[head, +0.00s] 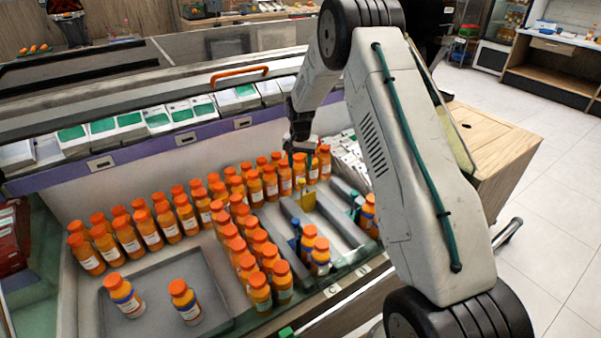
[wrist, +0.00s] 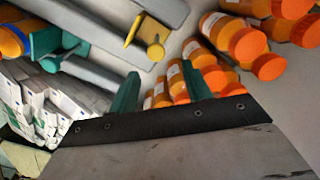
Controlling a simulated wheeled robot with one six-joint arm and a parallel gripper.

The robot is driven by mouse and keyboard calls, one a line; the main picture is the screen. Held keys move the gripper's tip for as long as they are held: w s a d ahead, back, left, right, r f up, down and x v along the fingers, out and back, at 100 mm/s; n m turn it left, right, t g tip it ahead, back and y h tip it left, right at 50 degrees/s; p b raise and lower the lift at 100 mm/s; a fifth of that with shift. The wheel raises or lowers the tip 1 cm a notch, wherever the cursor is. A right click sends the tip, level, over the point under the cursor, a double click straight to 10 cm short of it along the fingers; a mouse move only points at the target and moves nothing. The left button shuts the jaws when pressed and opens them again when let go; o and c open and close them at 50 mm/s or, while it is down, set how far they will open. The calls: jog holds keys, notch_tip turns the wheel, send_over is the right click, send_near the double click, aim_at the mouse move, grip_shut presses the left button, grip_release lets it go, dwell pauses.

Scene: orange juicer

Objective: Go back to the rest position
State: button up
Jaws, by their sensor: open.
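My gripper (head: 300,150) hangs at the end of my bent arm, over the far right part of the bottle rows in the head view. In the wrist view, the two teal fingers of my gripper (wrist: 160,88) stand apart with a wide gap. Orange-capped bottles (wrist: 172,84) show in and around that gap, and I see none clamped. Part of the bottles right by the gripper is hidden by my arm in the head view.
Several rows of juice bottles (head: 130,238) stand in the open display case. Two bottles stand on a grey tray (head: 151,319) at front left. Grey lane dividers (head: 345,222) lie near my gripper. White cartons (wrist: 60,98) are close by. A wooden cabinet (head: 500,152) stands at right, with clear floor beyond.

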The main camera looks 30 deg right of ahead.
jog(key=shift+a+r, duration=0.1)
jog(key=shift+r, duration=0.65)
jog(key=s+a+r+n, duration=0.2)
jog(key=s+a+r, duration=0.2)
jog(key=s+r, duration=0.5)
jog(key=s+a+r+n+t, duration=0.1)
jog(key=s+a+r+n, duration=0.2)
jog(key=s+r, duration=0.6)
jog(key=s+a+r+n, duration=0.3)
jog(key=s+a+r, duration=0.4)
jog(key=s, duration=2.2)
notch_tip(320, 180, up, 3)
jog(key=shift+s+r, duration=0.1)
jog(key=shift+s, duration=0.25)
